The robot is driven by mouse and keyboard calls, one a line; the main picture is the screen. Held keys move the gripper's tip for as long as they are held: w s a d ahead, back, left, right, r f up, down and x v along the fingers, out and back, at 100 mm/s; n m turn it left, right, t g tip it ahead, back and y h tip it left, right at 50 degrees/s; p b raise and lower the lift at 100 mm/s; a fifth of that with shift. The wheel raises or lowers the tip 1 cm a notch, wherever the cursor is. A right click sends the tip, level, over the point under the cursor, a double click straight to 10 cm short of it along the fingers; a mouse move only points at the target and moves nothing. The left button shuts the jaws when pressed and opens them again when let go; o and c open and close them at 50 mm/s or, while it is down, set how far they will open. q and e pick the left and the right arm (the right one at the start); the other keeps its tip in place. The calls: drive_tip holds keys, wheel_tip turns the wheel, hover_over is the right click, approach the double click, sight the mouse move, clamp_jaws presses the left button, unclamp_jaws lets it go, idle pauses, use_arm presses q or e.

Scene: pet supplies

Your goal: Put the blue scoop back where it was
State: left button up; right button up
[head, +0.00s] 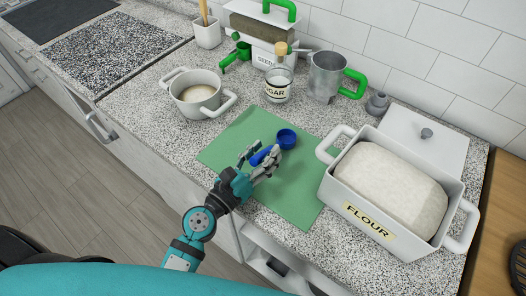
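The blue scoop (287,138) lies on the green mat (231,143), its round cup at the back and its handle toward me. My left gripper (263,151) is over the mat at the handle, with its two fingers spread apart. The handle shows between the fingers, and part of it is hidden by the right finger. I cannot tell whether the fingers touch it. My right gripper is not in view.
A white FLOUR bin (340,202) stands right of the mat, its lid (405,133) behind. The mat's front is clear.

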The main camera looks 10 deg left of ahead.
use_arm(q)
drive_tip(key=shift+r, duration=0.1)
drive_tip(key=shift+s+a, duration=0.1)
drive_tip(key=shift+s, duration=0.1)
drive_tip(key=b+v, duration=0.3)
drive_tip(key=v, duration=0.2)
drive_tip(key=b+v, duration=0.3)
drive_tip(key=v, duration=0.2)
drive_tip(key=shift+s+a+f, duration=0.1)
drive_tip(key=shift+s+f, duration=0.15)
drive_tip(key=shift+s, duration=0.05)
drive_tip(key=shift+s+a+r, duration=0.15)
drive_tip(key=shift+s+r, duration=0.05)
drive_tip(key=shift+s, duration=0.2)
drive_tip(key=shift+r, duration=0.1)
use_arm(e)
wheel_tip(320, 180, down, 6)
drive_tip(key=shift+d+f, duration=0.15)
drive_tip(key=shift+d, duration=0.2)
